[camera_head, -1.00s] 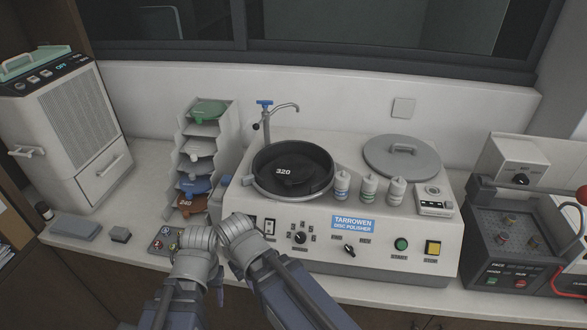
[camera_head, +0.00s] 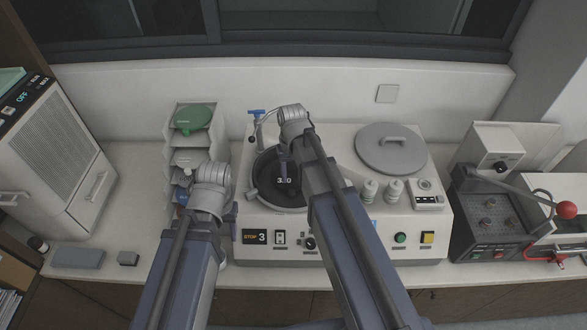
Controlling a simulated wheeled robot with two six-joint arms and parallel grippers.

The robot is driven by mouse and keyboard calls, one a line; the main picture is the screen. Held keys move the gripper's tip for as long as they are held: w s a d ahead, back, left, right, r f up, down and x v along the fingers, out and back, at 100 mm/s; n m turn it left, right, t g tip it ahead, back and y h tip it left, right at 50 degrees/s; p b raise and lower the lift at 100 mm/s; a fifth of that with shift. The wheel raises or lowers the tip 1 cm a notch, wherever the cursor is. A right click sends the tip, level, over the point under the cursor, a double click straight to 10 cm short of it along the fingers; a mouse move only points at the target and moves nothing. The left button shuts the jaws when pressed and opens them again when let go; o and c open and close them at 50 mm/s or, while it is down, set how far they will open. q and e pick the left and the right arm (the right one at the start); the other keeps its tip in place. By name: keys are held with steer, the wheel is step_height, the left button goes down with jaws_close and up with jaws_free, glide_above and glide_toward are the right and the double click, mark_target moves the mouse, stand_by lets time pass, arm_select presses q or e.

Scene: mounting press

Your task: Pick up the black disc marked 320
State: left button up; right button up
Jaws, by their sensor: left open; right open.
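The black disc marked 320 (camera_head: 268,184) lies in the round black bowl (camera_head: 256,192) of the disc polisher. My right arm partly covers it, and only part of the number shows. My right gripper (camera_head: 284,164) hangs over the disc, pointing down, and is open. I cannot tell if its fingers touch the disc. My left gripper (camera_head: 232,213) is open, just left of the polisher and in front of the rack. Its fingers are mostly hidden by its wrist.
A stepped rack (camera_head: 170,140) with a green disc (camera_head: 193,118) on top stands left of the polisher (camera_head: 436,226). A tap (camera_head: 256,125) rises behind the bowl. A grey lid (camera_head: 385,158) and small bottles (camera_head: 394,190) are to the right. A press (camera_head: 490,215) stands further right.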

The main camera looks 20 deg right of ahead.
mark_target(292, 193)
steer(key=shift+s+a+f+b, duration=0.1)
steer(key=shift+a+f+b, duration=0.05)
steer(key=shift+f+b, duration=3.85)
jaws_close()
